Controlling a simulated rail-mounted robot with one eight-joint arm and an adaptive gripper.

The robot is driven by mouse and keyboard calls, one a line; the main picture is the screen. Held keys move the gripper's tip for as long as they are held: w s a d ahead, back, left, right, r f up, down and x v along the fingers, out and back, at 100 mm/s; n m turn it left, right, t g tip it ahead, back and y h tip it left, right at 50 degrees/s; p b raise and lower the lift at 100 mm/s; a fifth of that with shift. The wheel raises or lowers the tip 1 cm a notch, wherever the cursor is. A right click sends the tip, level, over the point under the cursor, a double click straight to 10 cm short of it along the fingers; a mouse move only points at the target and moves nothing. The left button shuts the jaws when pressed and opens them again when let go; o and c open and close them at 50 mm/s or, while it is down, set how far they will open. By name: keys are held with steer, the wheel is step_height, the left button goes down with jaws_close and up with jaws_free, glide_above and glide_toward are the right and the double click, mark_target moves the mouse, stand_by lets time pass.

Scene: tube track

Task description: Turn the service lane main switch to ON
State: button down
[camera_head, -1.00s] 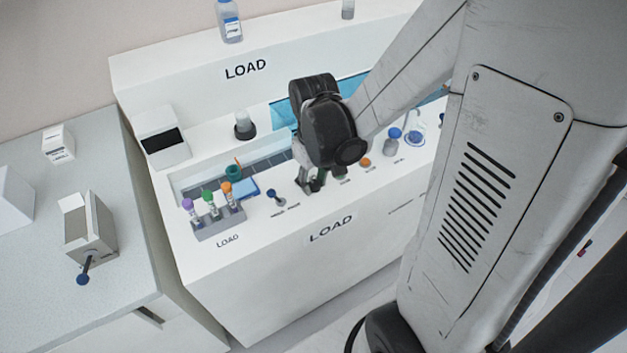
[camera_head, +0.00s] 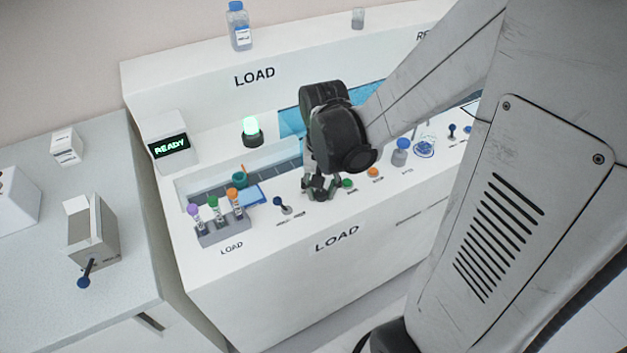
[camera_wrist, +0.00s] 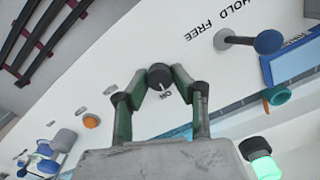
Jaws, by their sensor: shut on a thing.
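The main switch is a black round knob (camera_wrist: 159,73) with a white pointer mark on its edge, on the white console.
Left of my gripper are a blue-knobbed lever (camera_head: 282,205) marked HOLD/FREE and a rack (camera_head: 222,232) of capped tubes. A side bench (camera_head: 125,285) stands at left.

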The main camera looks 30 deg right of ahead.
steer(key=shift+m, duration=0.9)
steer(key=c, duration=1.5)
jaws_free()
steer(key=shift+o, duration=0.2)
step_height(320, 180, up, 12)
steer(key=shift+r, duration=0.1)
